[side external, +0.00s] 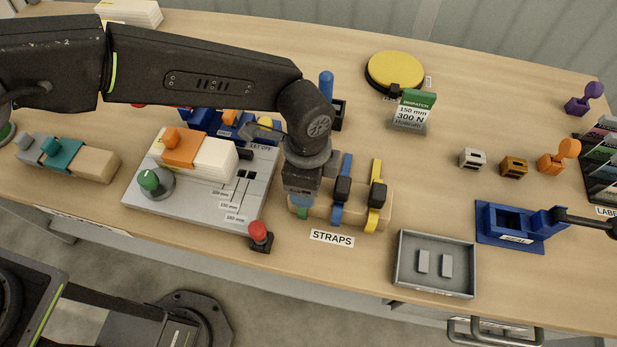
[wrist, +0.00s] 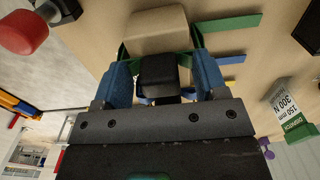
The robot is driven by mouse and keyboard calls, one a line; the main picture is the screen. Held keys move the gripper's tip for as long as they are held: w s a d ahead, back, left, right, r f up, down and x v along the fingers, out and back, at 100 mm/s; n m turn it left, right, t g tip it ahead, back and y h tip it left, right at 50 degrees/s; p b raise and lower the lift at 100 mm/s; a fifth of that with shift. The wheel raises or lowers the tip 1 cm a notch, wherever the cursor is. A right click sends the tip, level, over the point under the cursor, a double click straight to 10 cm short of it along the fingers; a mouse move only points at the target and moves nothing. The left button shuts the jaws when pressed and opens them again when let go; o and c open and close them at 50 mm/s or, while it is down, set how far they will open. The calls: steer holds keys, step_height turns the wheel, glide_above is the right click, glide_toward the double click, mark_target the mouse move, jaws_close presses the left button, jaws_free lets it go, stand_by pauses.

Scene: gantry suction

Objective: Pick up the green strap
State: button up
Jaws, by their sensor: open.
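The green strap (side external: 302,213) is at the left end of the beige strap block (side external: 330,215), mostly hidden under my gripper in the side view. In the wrist view the green strap (wrist: 230,23) shows its flat tail at the top, and green bands show at both sides of the beige block. Its black buckle (wrist: 160,72) sits between my blue fingertips. My gripper (side external: 302,199) points down over it, also seen in the wrist view (wrist: 160,85). The fingers are apart, one on each side of the buckle; whether they touch it I cannot tell.
A blue strap (side external: 346,165) and a yellow strap (side external: 376,170) stand close to the right on the same block. A red button (side external: 260,233) is close to the left, beside the grey panel (side external: 200,210). A grey tray (side external: 435,290) lies at the front right.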

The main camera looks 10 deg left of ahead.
steer(key=c, duration=1)
steer(key=shift+r, duration=0.1)
steer(key=shift+r, duration=0.55)
steer(key=r, duration=0.3)
steer(key=shift+w+a+r, duration=0.2)
steer(key=shift+a, duration=0.15)
steer(key=a+r, duration=0.3)
steer(key=a, duration=0.4)
steer(key=w+a+r, duration=0.1)
steer(key=a+r, duration=0.3)
steer(key=a, duration=0.3)
steer(key=a+r, duration=0.3)
steer(key=a, duration=0.4)
steer(key=shift+w+a+r, duration=0.25)
steer(key=shift+a+r, duration=0.15)
